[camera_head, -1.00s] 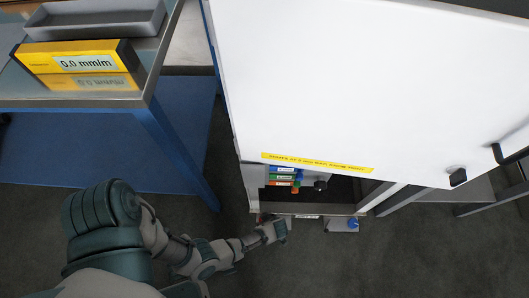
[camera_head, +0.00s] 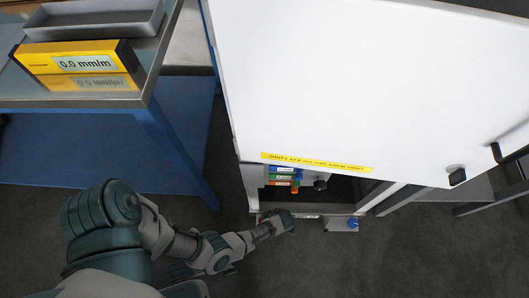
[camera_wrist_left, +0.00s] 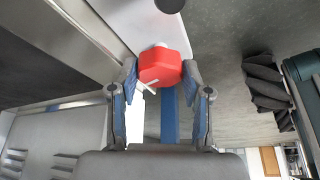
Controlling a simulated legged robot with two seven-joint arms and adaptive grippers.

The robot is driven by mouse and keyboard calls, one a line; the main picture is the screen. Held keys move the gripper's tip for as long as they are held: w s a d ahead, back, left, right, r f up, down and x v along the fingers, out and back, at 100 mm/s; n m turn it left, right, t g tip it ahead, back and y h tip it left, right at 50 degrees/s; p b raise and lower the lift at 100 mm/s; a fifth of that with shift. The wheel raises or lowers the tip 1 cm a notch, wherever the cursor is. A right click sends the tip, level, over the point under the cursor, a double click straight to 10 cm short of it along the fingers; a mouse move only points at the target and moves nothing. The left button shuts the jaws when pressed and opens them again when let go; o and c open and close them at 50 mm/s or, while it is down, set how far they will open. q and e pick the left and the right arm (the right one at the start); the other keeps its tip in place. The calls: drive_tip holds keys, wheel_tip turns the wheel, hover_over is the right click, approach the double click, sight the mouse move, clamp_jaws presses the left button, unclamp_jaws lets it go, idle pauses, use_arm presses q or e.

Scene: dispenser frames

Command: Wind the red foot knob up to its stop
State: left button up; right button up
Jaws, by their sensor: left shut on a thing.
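The red foot knob (camera_wrist_left: 160,67) shows in the left wrist view between my left fingertips, with a white pointer mark on its near side and a pale stem beyond it. My left gripper (camera_wrist_left: 160,74) is shut on it, one finger on each side. In the head view my left gripper (camera_head: 284,222) is low at the front left foot of the white cabinet (camera_head: 340,90), and the red knob is hidden there. The yellow level (camera_head: 80,64) on the bench reads 0.0 mm/m. My right gripper is not in view.
A blue foot knob (camera_head: 353,223) sits at the cabinet's front right foot. The open lower bay holds several coloured labelled blocks (camera_head: 283,177). A blue-legged bench (camera_head: 170,150) stands at the left with a grey tray (camera_head: 95,18). Dark floor in front is clear.

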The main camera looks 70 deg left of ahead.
use_arm(q)
drive_tip(key=shift+d, duration=0.15)
drive_tip(key=o, duration=1.2)
drive_tip(key=shift+c, duration=0.2)
